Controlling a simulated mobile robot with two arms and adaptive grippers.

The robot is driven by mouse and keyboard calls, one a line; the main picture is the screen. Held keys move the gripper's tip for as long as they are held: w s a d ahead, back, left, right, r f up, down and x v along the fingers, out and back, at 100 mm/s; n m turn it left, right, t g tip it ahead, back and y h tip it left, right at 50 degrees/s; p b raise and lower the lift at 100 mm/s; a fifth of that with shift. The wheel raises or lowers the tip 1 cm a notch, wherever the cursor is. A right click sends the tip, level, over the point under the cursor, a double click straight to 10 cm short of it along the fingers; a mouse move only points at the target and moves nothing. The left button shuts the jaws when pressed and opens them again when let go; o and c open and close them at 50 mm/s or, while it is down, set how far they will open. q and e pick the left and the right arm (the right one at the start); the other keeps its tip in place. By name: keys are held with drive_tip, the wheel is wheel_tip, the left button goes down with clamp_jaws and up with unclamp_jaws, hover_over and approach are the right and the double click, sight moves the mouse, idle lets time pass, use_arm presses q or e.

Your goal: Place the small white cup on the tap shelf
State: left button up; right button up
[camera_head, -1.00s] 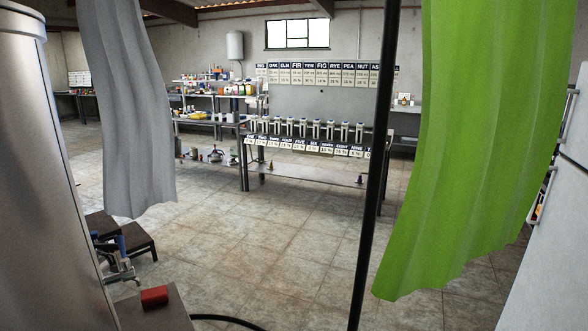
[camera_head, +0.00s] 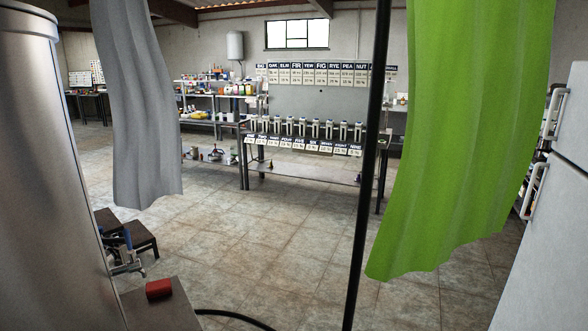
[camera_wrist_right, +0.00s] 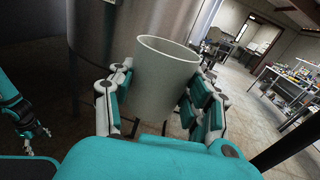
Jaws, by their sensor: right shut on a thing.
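The small white cup (camera_wrist_right: 165,80) is upright in my right gripper (camera_wrist_right: 160,100) in the right wrist view, with a finger pressed on each side. Its open rim faces up and its inside looks empty. Behind it is the steel tank (camera_wrist_right: 110,40). My left gripper (camera_wrist_right: 36,135) shows small at the left edge, too small to tell its jaws. In the head view neither gripper shows. The tank (camera_head: 45,170) stands at the left with a tap (camera_head: 126,262) low on its side. A dark shelf (camera_head: 165,314) below the tap carries a red block (camera_head: 159,288).
A grey curtain strip (camera_head: 140,110) and a green one (camera_head: 465,130) hang ahead, with a black pole (camera_head: 368,180) between. Dark steps (camera_head: 140,235) stand beyond the tank. A bench with a row of dispensers (camera_head: 305,130) is at the back. The middle floor is clear.

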drive_tip(key=d+f+t, duration=0.1)
drive_tip(key=d+f, duration=0.3)
drive_tip(key=d, duration=0.7)
drive_tip(key=s+a+r+m+t+h, duration=0.1)
drive_tip(key=s+a+m+t+h, duration=0.1)
drive_tip(key=s+a+m+t, duration=0.15)
drive_tip(key=s+d+r+m+t+h, duration=0.1)
drive_tip(key=d+r+m+t+h, duration=0.2)
drive_tip(key=d+m+t+h, duration=0.3)
drive_tip(key=shift+s+d+m+t+h, duration=0.25)
drive_tip(key=shift+m+t+h, duration=1.5)
drive_tip(key=shift+m+h, duration=2.15)
drive_tip(key=shift+f+n+h, duration=0.1)
drive_tip(key=shift+n+h, duration=0.8)
drive_tip(key=shift+n, duration=0.05)
